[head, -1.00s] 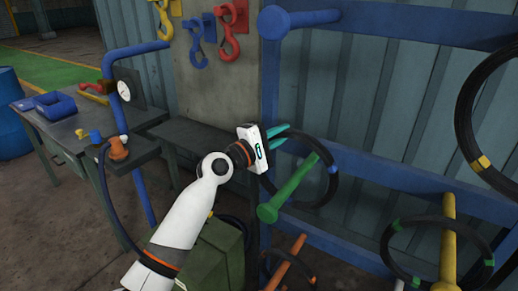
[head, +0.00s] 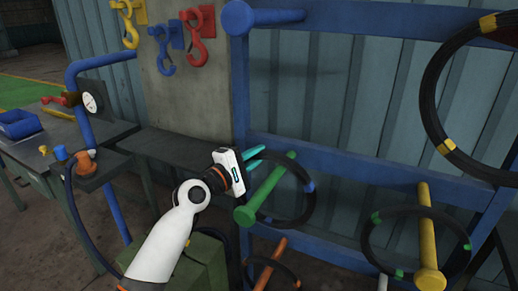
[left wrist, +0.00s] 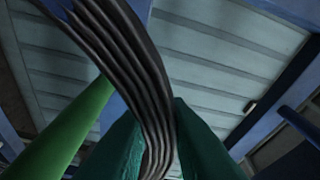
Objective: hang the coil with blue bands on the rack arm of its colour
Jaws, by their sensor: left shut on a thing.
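The coil with blue bands (head: 304,209) is a black ring, gripped at its upper left by my left gripper (head: 259,157). Its strands also show between the teal fingers in the left wrist view (left wrist: 150,85). The green rack arm (head: 268,188) crosses in front of the coil's lower left side and appears to pass through its ring; whether they touch, I cannot tell. In the left wrist view the green arm (left wrist: 62,135) lies left of the fingers. The blue rack arm (head: 270,16) is at the rack's top left, well above the coil, and looks bare. My right gripper is not in view.
A coil with yellow bands (head: 429,95) hangs at upper right. A coil with green bands (head: 440,212) surrounds the yellow arm (head: 427,235). An orange arm (head: 270,262) is below. Coloured hooks (head: 194,50) hang on a panel; a workbench (head: 110,160) stands left.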

